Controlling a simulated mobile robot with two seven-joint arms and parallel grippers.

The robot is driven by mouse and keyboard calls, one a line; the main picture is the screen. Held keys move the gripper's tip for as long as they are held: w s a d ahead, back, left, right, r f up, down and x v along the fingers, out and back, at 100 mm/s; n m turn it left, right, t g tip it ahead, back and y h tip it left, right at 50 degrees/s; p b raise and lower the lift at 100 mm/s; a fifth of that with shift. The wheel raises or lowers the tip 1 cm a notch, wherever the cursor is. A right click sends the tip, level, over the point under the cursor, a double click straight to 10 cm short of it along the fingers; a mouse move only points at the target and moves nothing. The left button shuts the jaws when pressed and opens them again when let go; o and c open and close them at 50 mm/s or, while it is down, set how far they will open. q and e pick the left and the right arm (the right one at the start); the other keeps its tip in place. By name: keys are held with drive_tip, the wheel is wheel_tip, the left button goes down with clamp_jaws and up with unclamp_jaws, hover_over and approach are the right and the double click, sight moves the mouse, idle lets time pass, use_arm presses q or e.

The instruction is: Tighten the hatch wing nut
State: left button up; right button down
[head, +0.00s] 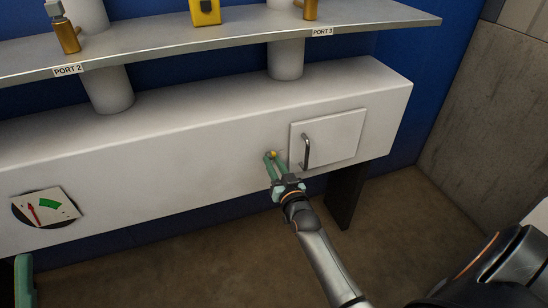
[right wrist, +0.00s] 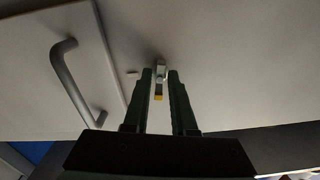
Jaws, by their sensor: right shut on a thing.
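The white square hatch (head: 340,132) with a grey bar handle (head: 306,150) is closed on the front of the white box; the handle also shows in the right wrist view (right wrist: 70,80). The small wing nut (head: 273,154) is beside the hatch's left edge. In the right wrist view the wing nut (right wrist: 159,97) shows a yellow end and a pale part between the fingers. My right gripper (head: 271,157) is shut on it, green fingers on either side. A green finger of my left gripper (head: 23,272) shows at the lower left; its jaw is not clear.
A shelf (head: 220,45) with PORT 2 and PORT 3 labels runs above the box, on white posts. A yellow device (head: 205,12) and brass fittings stand on it. A gauge (head: 46,208) with a red needle and green band is at left. A concrete wall (head: 490,130) stands at right.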

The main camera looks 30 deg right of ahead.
drive_tip(key=m+p, duration=0.1)
drive_tip(key=m, duration=0.2)
drive_tip(key=shift+r, duration=0.2)
drive_tip(key=m+p, duration=0.1)
drive_tip(key=m, duration=0.4)
drive_tip(key=shift+w+p, duration=0.1)
drive_tip(key=shift+p, duration=0.25)
drive_tip(key=shift+m, duration=2.1)
use_arm(q)
drive_tip(key=w+f+n+g+y, duration=0.2)
drive_tip(key=w+f+n+y, duration=0.1)
drive_tip(key=f, duration=0.6)
drive_tip(key=w+a+f+n+g+y, duration=0.1)
drive_tip(key=w+f+n+g+y, duration=0.2)
drive_tip(key=f+y, duration=0.3)
wheel_tip(320, 180, down, 3)
drive_tip(key=shift+w+a+r+n, duration=0.15)
drive_tip(key=shift+a+n, duration=0.1)
drive_tip(key=shift+n, duration=0.15)
use_arm(e)
drive_tip(key=shift+a+f, duration=0.1)
drive_tip(key=c, duration=0.9)
unclamp_jaws()
